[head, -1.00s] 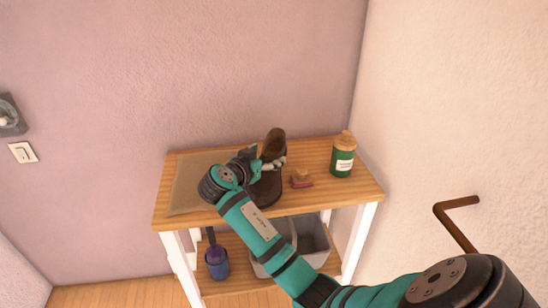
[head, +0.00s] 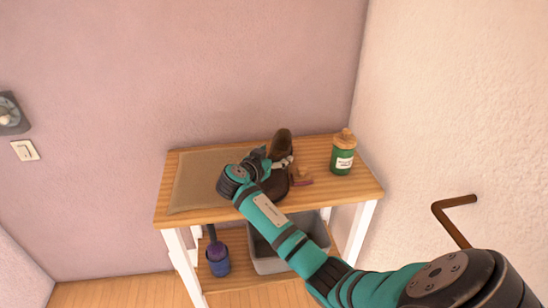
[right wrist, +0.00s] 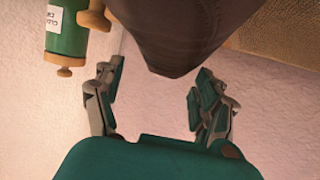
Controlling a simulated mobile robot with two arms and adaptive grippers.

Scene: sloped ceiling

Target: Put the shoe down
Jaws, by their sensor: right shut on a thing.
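A brown shoe (head: 282,143) shows above the wooden table, partly behind my right gripper (head: 279,163). A darker brown part (head: 275,188) shows below the gripper, close to the table top; I cannot tell if it is the same shoe. My right gripper is shut on the shoe. In the right wrist view the brown shoe (right wrist: 170,30) fills the top middle, beyond the fingers (right wrist: 158,105). Whether the shoe touches the table is hidden by the arm. My left gripper is not in view.
The wooden table (head: 340,190) carries a flat brown mat (head: 197,180) on the left, a small reddish-brown brush (head: 302,181) beside the shoe and a green jar (head: 342,158) at right. Walls stand behind and at right.

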